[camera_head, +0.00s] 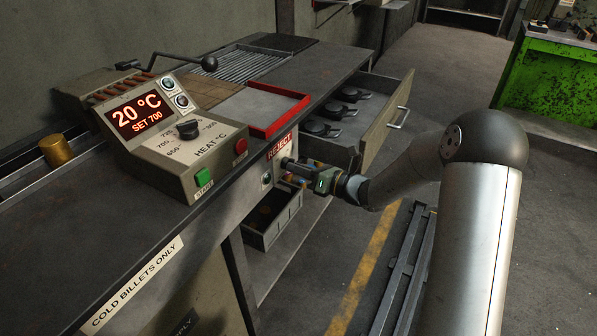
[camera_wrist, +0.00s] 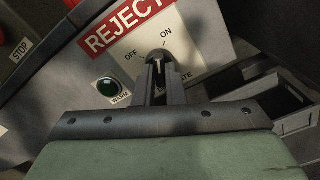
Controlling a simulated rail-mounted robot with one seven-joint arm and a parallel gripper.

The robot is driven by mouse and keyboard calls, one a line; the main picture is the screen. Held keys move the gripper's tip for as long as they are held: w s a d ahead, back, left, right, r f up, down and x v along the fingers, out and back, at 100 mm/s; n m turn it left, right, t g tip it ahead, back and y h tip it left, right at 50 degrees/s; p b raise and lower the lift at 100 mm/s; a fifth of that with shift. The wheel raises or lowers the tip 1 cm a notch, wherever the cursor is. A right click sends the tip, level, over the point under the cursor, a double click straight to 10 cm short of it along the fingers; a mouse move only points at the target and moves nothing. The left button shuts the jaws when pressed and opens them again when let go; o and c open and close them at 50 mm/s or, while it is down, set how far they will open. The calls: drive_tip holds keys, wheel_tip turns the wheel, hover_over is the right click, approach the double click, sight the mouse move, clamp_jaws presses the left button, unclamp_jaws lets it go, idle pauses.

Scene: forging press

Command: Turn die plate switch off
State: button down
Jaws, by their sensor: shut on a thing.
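The die plate switch (camera_wrist: 157,57) is a dark rotary knob on the pale front panel, with OFF printed at its left and ON at its upper right. The plate label below it is partly hidden by my fingers. My gripper (camera_wrist: 157,77) is shut on the knob in the wrist view. The knob's pointer is mostly covered, so its exact setting is hard to tell. In the head view my gripper (camera_head: 289,163) reaches the panel under the red REJECT label (camera_head: 279,146), and the knob is hidden there. A green WARM lamp (camera_wrist: 107,86) sits left of the knob and looks unlit.
An open drawer (camera_head: 376,130) with several black tools stands out right of my gripper. An open bin (camera_head: 262,238) is below the panel. The heat control box (camera_head: 172,140), reading 20 °C, and a red-edged tray (camera_head: 272,128) are on the bench above.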

drive_tip(key=n+b, duration=1.3)
drive_tip(key=n, duration=0.1)
drive_tip(key=shift+f+b, duration=0.15)
drive_tip(key=shift+b, duration=0.15)
drive_tip(key=shift+n, duration=0.3)
drive_tip(key=c, duration=1.5)
unclamp_jaws()
drive_tip(key=shift+d, duration=0.1)
drive_tip(key=p+v, duration=0.3)
drive_tip(key=v, duration=1.4)
drive_tip(key=shift+s+d, duration=0.1)
drive_tip(key=shift+d, duration=0.05)
